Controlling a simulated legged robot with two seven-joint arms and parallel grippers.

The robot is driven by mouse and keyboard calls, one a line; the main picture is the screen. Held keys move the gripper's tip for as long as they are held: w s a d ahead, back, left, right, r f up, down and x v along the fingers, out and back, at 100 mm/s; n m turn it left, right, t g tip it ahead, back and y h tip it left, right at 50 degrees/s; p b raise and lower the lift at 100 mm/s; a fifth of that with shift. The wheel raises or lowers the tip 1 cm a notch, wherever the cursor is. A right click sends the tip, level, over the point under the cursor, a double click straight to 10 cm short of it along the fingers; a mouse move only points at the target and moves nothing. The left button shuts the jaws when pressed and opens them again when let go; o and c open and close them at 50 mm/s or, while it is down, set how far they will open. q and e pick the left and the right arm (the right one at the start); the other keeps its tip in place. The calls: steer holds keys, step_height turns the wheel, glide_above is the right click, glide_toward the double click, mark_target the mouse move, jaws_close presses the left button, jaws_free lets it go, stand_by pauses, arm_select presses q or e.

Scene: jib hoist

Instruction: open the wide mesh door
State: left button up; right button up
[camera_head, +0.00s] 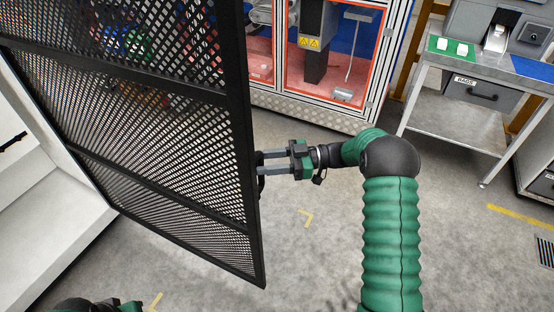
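The wide mesh door (185,135) is a black-framed panel of perforated mesh. It stands at an angle across the left of the head view, with its free edge toward the middle. A dark handle (261,185) shows at that edge, partly hidden. My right gripper (264,162) comes from the right and its fingertips are at the door edge by the handle. Its two grey fingers are apart with a gap between them. Whether they touch the handle is unclear. A green and black part of my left arm shows at the bottom left; its gripper is out of view.
A white-walled enclosure (50,215) lies behind the door at left. A framed machine cell (320,108) with orange-edged panels stands at the back. A metal table (455,135) with equipment stands at right. Grey floor around the door's lower edge is clear.

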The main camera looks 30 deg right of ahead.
steer(key=v, duration=1.6)
steer(key=shift+d+f+b, duration=0.2)
steer(key=shift+d+b, duration=0.05)
steer(key=shift+b, duration=0.2)
steer(key=shift+w, duration=0.1)
